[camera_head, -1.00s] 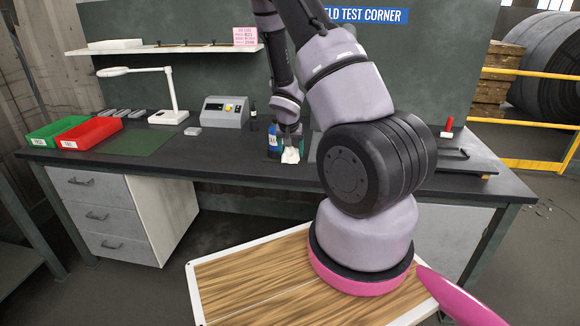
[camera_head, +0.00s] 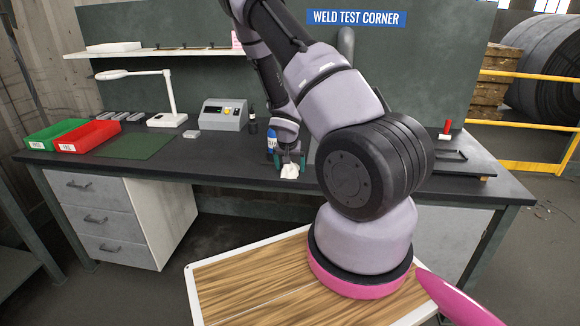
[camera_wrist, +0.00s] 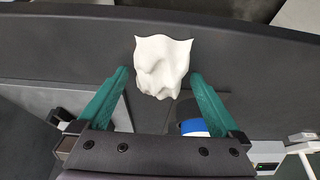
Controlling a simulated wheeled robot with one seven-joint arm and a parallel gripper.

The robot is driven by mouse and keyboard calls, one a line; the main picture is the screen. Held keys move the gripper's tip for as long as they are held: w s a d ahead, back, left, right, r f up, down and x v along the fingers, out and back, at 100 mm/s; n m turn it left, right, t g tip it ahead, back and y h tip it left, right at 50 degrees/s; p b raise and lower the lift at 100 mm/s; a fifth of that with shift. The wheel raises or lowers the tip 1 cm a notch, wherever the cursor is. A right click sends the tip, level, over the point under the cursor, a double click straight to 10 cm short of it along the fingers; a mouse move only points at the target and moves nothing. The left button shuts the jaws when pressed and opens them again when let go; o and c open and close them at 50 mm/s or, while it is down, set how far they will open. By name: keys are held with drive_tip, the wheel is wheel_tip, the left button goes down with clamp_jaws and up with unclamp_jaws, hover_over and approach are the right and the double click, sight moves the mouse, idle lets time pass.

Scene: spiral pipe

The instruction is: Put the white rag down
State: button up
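The white rag (camera_head: 290,172) is a small crumpled cloth at the front part of the dark workbench (camera_head: 220,168), just below my gripper (camera_head: 289,158). In the wrist view the rag (camera_wrist: 162,66) sits between and slightly beyond the tips of my gripper's green fingers (camera_wrist: 159,75). The fingers are spread apart, with a gap on each side of the rag. The rag appears to rest on the bench top, near its front edge; its exact contact is hard to tell.
A blue bottle (camera_head: 271,142) stands close behind my gripper; its blue part (camera_wrist: 194,127) shows beside the right finger. A grey control box (camera_head: 224,114), lamp (camera_head: 168,118), and red (camera_head: 88,136) and green (camera_head: 54,134) bins stand left. The bench's front left stretch is clear.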

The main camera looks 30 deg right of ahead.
drive_tip(key=s+a+r, duration=0.2)
drive_tip(key=s+r, duration=0.2)
drive_tip(key=r, duration=0.7)
drive_tip(key=s+a+r+t+y, duration=0.1)
drive_tip(key=s+a+r, duration=0.15)
drive_tip(key=r, duration=0.75)
drive_tip(key=s+a+r, duration=0.2)
drive_tip(key=s+r, duration=0.3)
drive_tip(key=r, duration=0.6)
drive_tip(key=s+a+r+n+t+y, duration=0.1)
drive_tip(key=s+a+r, duration=0.3)
drive_tip(key=s+r, duration=0.2)
drive_tip(key=s+a+r+n+t+y, duration=0.1)
drive_tip(key=s+a+r+y, duration=0.1)
drive_tip(key=s+a+r, duration=0.3)
drive_tip(key=s+r, duration=0.1)
drive_tip(key=s, duration=0.3)
drive_tip(key=shift+s+r+n+y, duration=0.25)
drive_tip(key=shift+s+n+y, duration=0.05)
drive_tip(key=shift+n, duration=0.1)
drive_tip(key=shift+w, duration=0.1)
